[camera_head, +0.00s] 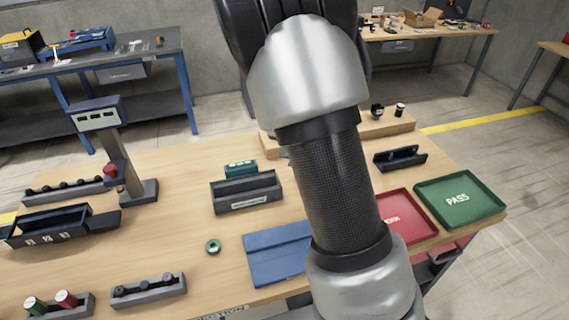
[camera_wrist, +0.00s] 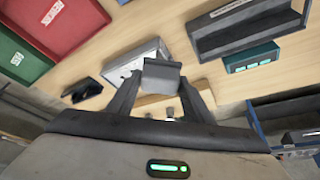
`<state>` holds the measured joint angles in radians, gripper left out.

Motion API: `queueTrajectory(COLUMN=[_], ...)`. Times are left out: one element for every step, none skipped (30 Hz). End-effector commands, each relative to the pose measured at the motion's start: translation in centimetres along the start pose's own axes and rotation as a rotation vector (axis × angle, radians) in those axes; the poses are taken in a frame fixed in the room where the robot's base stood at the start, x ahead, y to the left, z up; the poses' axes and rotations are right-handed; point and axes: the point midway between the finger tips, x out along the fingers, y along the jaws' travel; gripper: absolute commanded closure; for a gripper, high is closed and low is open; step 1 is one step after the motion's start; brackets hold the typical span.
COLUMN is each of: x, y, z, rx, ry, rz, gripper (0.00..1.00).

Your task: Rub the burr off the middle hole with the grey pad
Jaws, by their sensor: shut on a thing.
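My gripper (camera_wrist: 162,84) shows in the wrist view, its two dark fingers shut on a small grey block, which looks like the grey pad (camera_wrist: 162,72). A silver-grey box with a white label (camera_wrist: 128,66) lies behind the pad on the table. I cannot tell whether the pad touches it or is apart from it. No middle hole or burr can be made out in either view. In the head view my own arm hides the gripper, the pad and the silver box.
The wooden table (camera_head: 160,225) carries a red tray (camera_head: 408,228), a green PASS tray (camera_head: 460,199), a dark open bin (camera_head: 246,192), a teal box (camera_head: 240,169), a blue mat (camera_head: 270,254) and a green ring (camera_head: 213,246). A dark bracket (camera_head: 400,158) stands behind the trays.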

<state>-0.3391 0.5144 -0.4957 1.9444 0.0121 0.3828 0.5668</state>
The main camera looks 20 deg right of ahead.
Motion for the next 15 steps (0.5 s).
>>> queueTrajectory(x=[1.5,2.1,2.9,3.6,4.2,5.0,5.5,6.0,6.6,6.9,7.3,7.7,8.0,8.2,8.5], y=[0.7,1.2,1.8,2.2,2.7,3.3,3.7,4.1,4.6,4.9,5.2,5.5,5.7,5.9,6.1], z=[-1.3,-2.0,-2.9,-3.6,-4.2,-5.0,-5.6,-6.2,-6.8,-7.3,-7.7,-8.2,-8.5,-8.8,-9.1], rx=[0.081,0.134,0.202,0.255,0.307,0.376,0.425,0.473,0.530,0.570,0.608,0.652,0.682,0.710,0.740], ry=[0.002,0.002,0.001,0.001,0.001,0.000,0.000,0.000,-0.002,-0.002,-0.002,-0.002,-0.003,-0.003,-0.004], rz=[0.042,0.067,0.097,0.120,0.143,0.174,0.196,0.216,0.241,0.258,0.275,0.293,0.306,0.317,0.330], gripper=[0.80,0.80,0.80,0.80,0.80,0.80,0.80,0.80,0.80,0.80,0.80,0.80,0.80,0.80,0.80])
